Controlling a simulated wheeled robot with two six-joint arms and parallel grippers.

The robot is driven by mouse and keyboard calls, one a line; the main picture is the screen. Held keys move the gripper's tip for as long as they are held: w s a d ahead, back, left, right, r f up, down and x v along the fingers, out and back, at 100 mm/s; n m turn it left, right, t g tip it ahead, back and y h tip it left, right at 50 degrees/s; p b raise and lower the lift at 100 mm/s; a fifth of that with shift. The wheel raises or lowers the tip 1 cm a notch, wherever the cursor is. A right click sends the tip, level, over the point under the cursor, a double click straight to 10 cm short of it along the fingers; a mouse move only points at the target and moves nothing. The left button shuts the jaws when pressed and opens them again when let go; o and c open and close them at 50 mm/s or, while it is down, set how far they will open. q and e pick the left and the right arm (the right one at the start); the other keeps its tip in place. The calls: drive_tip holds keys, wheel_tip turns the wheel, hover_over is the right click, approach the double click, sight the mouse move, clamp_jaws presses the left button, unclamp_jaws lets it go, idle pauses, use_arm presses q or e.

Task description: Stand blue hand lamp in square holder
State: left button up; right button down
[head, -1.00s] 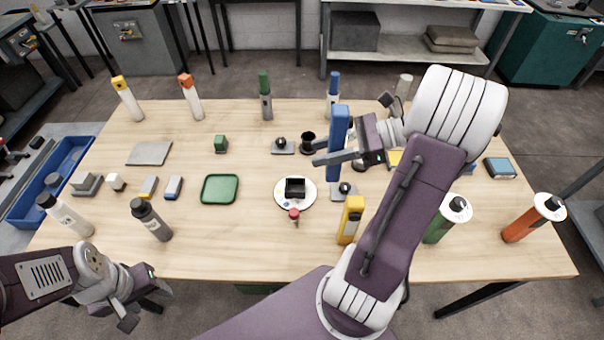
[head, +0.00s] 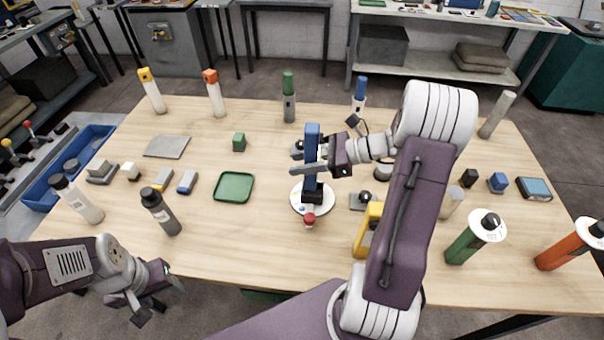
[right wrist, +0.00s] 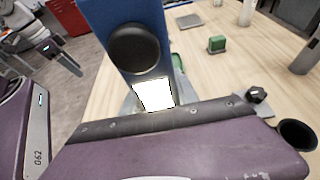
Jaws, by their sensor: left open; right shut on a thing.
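The blue hand lamp (head: 312,143) is upright in my right gripper (head: 306,160), which is shut on it. The lamp's lower end is at the black square holder (head: 313,193), which sits on a round white plate (head: 298,205). I cannot tell whether the end is inside the holder or just above it. In the right wrist view the lamp (right wrist: 105,25) shows a black round part, with a bright white patch below it. My left gripper (head: 160,303) is open and empty, off the front left table edge.
A small red-topped object (head: 309,219) stands at the plate's front. A green tray (head: 234,187) lies left of the plate. Several coloured-top bottles line the back.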

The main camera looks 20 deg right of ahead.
wheel_tip(320, 180, down, 4)
drive_tip(key=shift+b, duration=0.3)
drive_tip(key=shift+s+f, duration=0.1)
drive_tip(key=c, duration=0.9)
unclamp_jaws()
drive_tip(key=shift+d+r, duration=0.15)
drive_tip(key=shift+r, duration=0.1)
drive_tip(key=v, duration=1.1)
drive_tip(key=shift+s+d+r+p, duration=0.1)
drive_tip(key=shift+s+d+p, duration=0.15)
drive_tip(key=shift+p, duration=0.15)
